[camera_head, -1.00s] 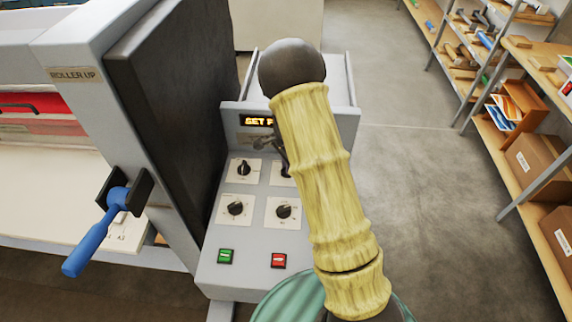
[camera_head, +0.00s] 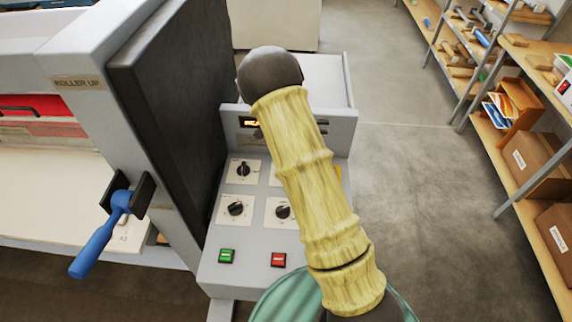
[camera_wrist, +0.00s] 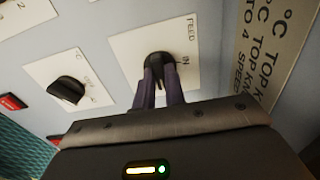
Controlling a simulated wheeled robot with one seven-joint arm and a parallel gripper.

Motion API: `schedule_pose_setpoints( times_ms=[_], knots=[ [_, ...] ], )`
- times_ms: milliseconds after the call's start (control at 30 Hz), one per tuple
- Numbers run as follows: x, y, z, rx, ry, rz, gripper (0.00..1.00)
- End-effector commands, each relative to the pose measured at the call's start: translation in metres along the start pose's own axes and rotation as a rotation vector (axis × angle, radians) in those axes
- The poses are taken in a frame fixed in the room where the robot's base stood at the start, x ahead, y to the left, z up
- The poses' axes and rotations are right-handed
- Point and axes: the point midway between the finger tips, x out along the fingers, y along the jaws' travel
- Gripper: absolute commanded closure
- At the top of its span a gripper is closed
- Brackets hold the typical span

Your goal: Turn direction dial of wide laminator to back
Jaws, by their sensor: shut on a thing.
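The wide laminator (camera_head: 215,272) fills the left of the head view, with its control panel at the middle. The panel has black dials in two rows. In the wrist view, my gripper (camera_wrist: 161,88) is shut on a black dial (camera_wrist: 160,60) on a white plate with printing that includes "FEED". Its two dark fingers hide most of this dial, and its exact setting is not clear. From its neighbours it is the upper right dial, hidden behind my arm in the head view. The lower right dial (camera_head: 283,212) also shows in the wrist view (camera_wrist: 66,90).
A green button (camera_head: 226,256) and a red button (camera_head: 278,260) sit low on the panel. A partly covered display (camera_head: 252,123) is above the dials. A blue-handled crank (camera_head: 95,245) stands out at left. Shelves (camera_head: 510,130) line the right, with open floor between.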

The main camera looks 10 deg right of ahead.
Motion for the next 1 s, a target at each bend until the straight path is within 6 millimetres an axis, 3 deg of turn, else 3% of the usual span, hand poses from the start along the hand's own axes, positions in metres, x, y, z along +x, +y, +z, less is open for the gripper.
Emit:
schedule_pose_setpoints(
  times_ms=[300,333,433,767,1000],
  knots=[
    [-0.002,-0.002,0.001,0.005,-0.003,-0.005,1.0],
    [-0.002,-0.002,0.001,0.005,-0.003,-0.005,0.84],
    [-0.001,-0.002,0.001,0.004,-0.003,-0.005,0.66],
    [-0.002,-0.001,0.0,0.003,-0.002,-0.003,0.66],
    [-0.027,-0.001,0.001,0.002,-0.003,-0.006,0.66]
  ],
)
